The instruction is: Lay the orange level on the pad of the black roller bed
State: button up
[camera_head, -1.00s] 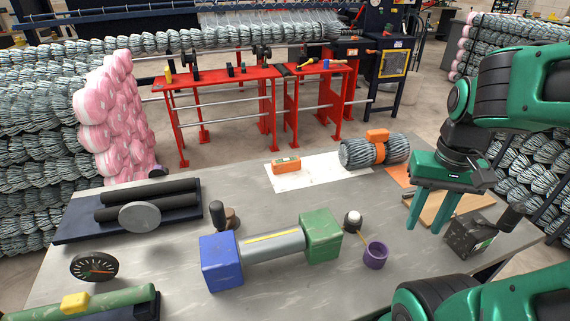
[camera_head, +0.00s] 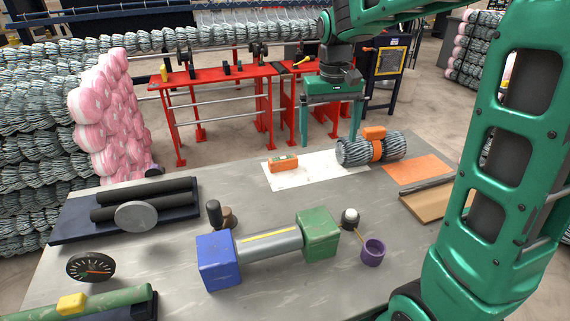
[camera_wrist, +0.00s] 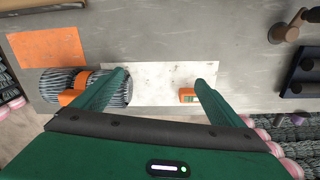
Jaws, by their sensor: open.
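The orange level (camera_head: 283,163), a small block with a greenish face, lies on a white sheet at the back of the grey table. The wrist view also shows it (camera_wrist: 187,95), close beside one finger. My gripper (camera_head: 330,135) is open and empty above the sheet's back edge, fingers pointing down, to the level's right in the head view. The black roller bed (camera_head: 70,226) lies at the table's left, with two dark rollers and a round grey pad (camera_head: 139,217) at its front. The bed shows partly at the wrist view's right edge (camera_wrist: 293,92).
A wire roll (camera_head: 355,151) with an orange band lies right of the level, near my gripper. A dumbbell-like piece with blue and green blocks (camera_head: 218,262), a dark-knobbed tool (camera_head: 215,212) and a purple cup (camera_head: 373,252) stand in front. Bare table lies between level and bed.

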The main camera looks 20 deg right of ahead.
jog(key=n, duration=0.2)
send_over(283, 158)
notch_tip(283, 158, down, 2)
jog(key=f, duration=0.5)
jog(key=shift+w+a+f, duration=0.1)
jog(key=shift+w+f, duration=0.1)
jog(key=shift+w, duration=0.1)
jog(key=shift+s+f, duration=0.2)
jog(key=shift+f, duration=2.55)
jog(key=c, duration=1.2)
